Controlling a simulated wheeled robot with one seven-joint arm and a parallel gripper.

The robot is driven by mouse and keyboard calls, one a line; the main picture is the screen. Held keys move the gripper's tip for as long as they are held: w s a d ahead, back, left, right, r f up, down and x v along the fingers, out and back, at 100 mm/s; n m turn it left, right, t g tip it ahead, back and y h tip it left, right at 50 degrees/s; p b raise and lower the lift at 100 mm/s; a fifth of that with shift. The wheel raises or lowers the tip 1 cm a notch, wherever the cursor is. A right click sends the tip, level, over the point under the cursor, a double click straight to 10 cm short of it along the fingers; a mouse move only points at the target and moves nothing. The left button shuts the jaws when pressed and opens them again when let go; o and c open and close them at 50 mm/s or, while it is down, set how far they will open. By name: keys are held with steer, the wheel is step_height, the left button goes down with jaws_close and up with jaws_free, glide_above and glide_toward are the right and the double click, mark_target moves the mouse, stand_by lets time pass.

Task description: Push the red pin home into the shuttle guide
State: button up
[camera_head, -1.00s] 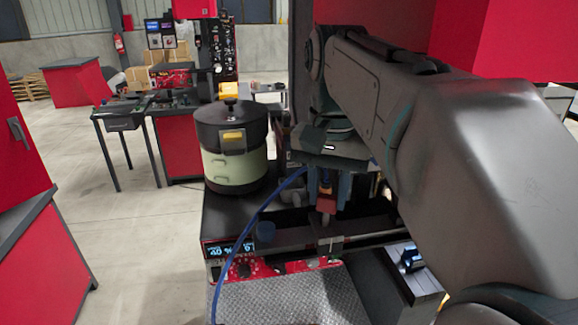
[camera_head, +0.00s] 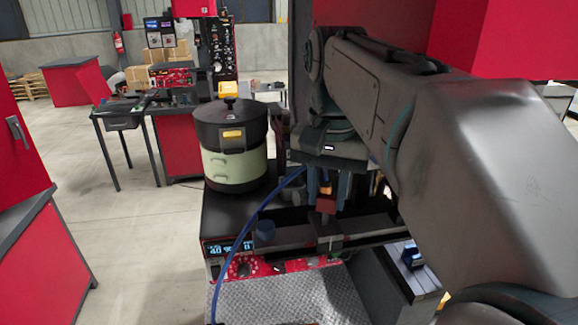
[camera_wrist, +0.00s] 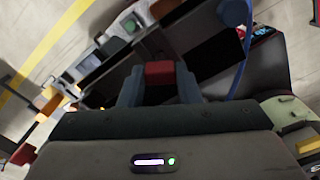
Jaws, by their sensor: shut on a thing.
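My gripper (camera_head: 327,200) is shut on the red pin (camera_head: 326,204), pointing down over the front of the feeder machine. In the wrist view the red pin's head (camera_wrist: 160,73) sits between my two blue-grey fingers (camera_wrist: 160,90). A dark rail with a small bracket (camera_head: 330,243), which looks like the shuttle guide, lies just below the pin. The pin's lower end is hidden, so I cannot tell how deep it sits.
A blue hose (camera_head: 254,220) curves down beside the rail. A control panel (camera_head: 240,262) is at the machine's front. My arm covers the right side.

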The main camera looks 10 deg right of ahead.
steer(key=shift+f+b, duration=0.5)
steer(key=shift+f, duration=0.7)
stand_by(3.4)
stand_by(0.4)
steer(key=o, duration=1)
steer(key=shift+r, duration=0.1)
